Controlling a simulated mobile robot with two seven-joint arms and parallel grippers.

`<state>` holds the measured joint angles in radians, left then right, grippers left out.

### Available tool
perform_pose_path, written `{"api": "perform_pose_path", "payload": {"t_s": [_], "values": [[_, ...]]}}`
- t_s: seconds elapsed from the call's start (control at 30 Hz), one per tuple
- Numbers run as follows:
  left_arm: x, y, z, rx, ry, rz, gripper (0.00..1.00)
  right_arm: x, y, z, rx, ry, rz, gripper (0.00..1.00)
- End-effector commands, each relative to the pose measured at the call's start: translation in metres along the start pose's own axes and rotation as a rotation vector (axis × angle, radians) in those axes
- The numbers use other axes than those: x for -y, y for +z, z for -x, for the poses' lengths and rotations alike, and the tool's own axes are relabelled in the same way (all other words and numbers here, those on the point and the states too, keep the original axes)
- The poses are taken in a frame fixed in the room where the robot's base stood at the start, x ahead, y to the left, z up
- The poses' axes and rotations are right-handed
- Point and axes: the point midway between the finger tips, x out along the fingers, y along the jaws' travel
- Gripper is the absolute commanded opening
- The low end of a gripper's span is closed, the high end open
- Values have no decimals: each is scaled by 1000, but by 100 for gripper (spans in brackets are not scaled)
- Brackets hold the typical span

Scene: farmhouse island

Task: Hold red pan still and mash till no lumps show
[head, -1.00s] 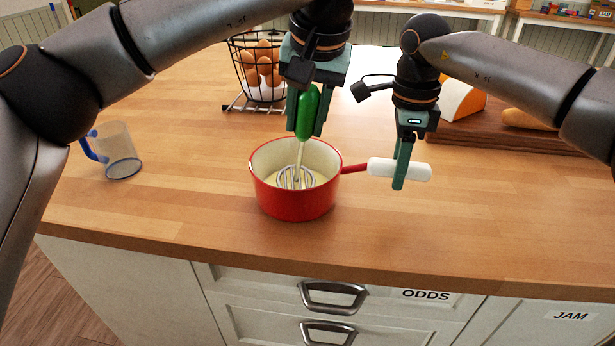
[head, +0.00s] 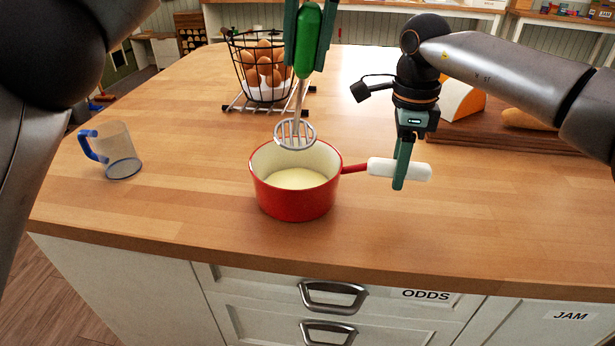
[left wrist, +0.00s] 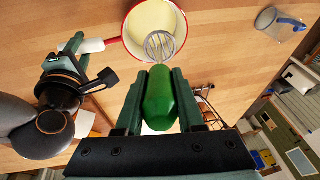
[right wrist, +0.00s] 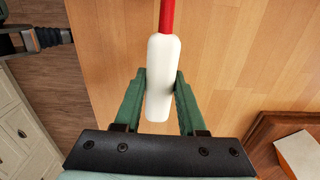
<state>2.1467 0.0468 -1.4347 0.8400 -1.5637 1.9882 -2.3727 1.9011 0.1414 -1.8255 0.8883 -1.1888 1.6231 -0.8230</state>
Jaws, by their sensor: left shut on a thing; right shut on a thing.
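The red pan (head: 296,202) stands upright on the wooden counter, with smooth-looking pale yellow mash (head: 297,179) inside and no lumps that I can make out. Its white handle grip (head: 412,170) points right. My right gripper (head: 402,172) is shut on that grip, also seen in the right wrist view (right wrist: 160,85). My left gripper (head: 307,68) is shut on the green handle (head: 308,40) of the masher. The masher's metal head (head: 295,134) hangs above the pan's back rim, clear of the mash. The left wrist view shows the green handle (left wrist: 160,98) between the fingers.
A wire basket of brown eggs (head: 262,70) stands behind the pan. A clear jug with a blue handle (head: 118,150) is at the left. A wooden board (head: 480,132) with bread lies at the right. The counter in front of the pan is clear.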

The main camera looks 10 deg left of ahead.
Motion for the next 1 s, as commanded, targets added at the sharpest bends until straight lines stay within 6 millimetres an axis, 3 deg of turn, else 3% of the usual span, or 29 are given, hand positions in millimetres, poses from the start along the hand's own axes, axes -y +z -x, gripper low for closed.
{"api": "perform_pose_path", "payload": {"t_s": [0.2, 0.9, 0.93, 1.0], "values": [[2, -2, 10, -1, 0, 0, 0, 0, 0, -1, -1, 1, 0, 0], [2, -2, 10, 0, 0, 0, 0, 0, 0, -1, -1, 1, 0, 0], [2, -2, 10, 0, 0, 0, 0, 0, 0, -1, -1, 1, 0, 42], [2, -3, 10, 0, 1, 0, 0, 0, 0, -1, -1, 1, 0, 50]]}}
